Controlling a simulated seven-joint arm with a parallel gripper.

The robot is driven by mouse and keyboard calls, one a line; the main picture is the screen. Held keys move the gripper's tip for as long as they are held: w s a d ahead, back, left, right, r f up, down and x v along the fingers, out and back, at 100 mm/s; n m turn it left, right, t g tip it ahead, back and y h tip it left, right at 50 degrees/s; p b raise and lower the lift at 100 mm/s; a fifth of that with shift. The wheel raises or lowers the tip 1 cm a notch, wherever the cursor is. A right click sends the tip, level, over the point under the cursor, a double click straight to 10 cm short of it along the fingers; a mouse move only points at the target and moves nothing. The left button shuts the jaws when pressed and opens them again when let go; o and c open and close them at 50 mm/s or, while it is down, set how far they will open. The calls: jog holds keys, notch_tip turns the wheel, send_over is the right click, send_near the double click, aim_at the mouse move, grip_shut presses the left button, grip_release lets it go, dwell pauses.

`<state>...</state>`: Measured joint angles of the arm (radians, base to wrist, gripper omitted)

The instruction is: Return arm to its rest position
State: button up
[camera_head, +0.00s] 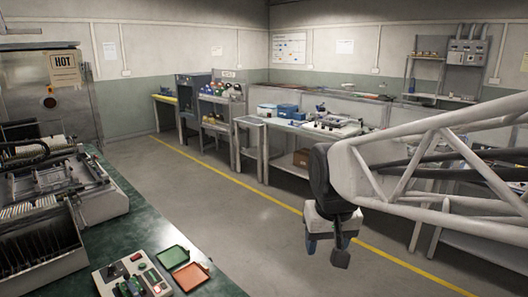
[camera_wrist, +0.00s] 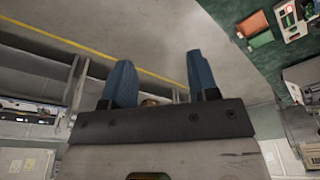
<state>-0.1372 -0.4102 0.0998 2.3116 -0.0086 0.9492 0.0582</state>
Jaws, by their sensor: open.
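My gripper (camera_head: 329,246) hangs from the end of my arm, pointing down over the open floor right of the green bench. It is apart from every surface. In the wrist view my gripper (camera_wrist: 162,82) shows two blue fingers spread wide. I see nothing held between them. The lattice-framed arm reaches in from the right edge of the head view.
The green-topped bench (camera_head: 140,205) at left carries a control box (camera_head: 133,277), a green tray (camera_head: 172,257) and a red-orange tray (camera_head: 190,276). A machine with a HOT sign (camera_head: 64,62) stands behind. Workbenches line the back wall. The floor (camera_head: 235,225) between is clear.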

jog(key=s+d+f, duration=0.2)
jog(key=s+d, duration=0.1)
jog(key=s, duration=0.3)
jog(key=s+d+f+m, duration=0.1)
jog(key=s+d+f, duration=0.1)
jog(key=s, duration=0.5)
jog(key=shift+d, duration=0.6)
dwell(1.0)
